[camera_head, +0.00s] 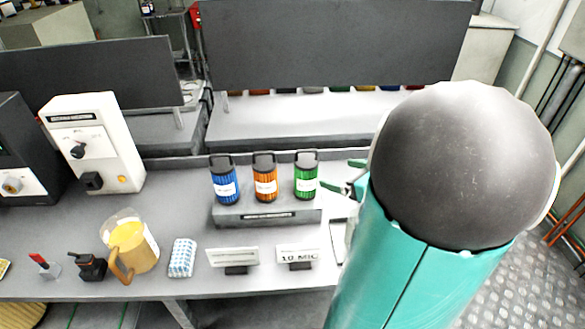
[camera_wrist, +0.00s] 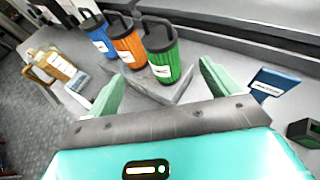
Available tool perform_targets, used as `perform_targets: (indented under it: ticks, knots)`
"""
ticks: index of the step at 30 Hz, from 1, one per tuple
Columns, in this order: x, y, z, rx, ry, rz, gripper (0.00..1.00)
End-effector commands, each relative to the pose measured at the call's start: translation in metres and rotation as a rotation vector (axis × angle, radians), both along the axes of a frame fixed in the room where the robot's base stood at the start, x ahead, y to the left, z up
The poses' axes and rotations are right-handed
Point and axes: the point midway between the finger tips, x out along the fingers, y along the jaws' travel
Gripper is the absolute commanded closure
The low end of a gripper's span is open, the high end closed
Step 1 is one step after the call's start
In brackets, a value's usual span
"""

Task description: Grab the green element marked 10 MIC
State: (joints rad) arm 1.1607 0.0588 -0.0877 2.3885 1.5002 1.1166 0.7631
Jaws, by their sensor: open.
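The green filter element (camera_head: 306,176) stands upright at the right end of a row on a low grey stand (camera_head: 290,216). It has a dark handle on top and a white label too small to read. In the wrist view the green element (camera_wrist: 163,60) is ahead of my gripper (camera_wrist: 160,80), roughly between the line of its two fingers. My gripper (camera_head: 346,176) is open and empty, just right of the green element in the head view, and much of it is hidden by my arm. A "10 MIC" card (camera_head: 297,256) stands in front of the stand.
An orange element (camera_head: 265,177) stands close left of the green one, then a blue element (camera_head: 224,180). A yellow-filled jug (camera_head: 129,245) and a white instrument (camera_head: 95,145) are further left. In the wrist view, a blue tag (camera_wrist: 275,82) is right of my gripper.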

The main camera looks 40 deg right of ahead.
Motion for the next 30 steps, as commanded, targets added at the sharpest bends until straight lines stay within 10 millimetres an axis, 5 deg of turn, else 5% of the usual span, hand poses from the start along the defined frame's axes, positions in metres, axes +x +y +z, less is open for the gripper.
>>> perform_targets:
  ticks: [12, 30]
  knots:
    - [0.067, 0.006, -0.028, 0.003, 0.001, 0.004, 0.13]
    - [0.129, 0.007, -0.049, 0.000, 0.000, 0.006, 0.13]
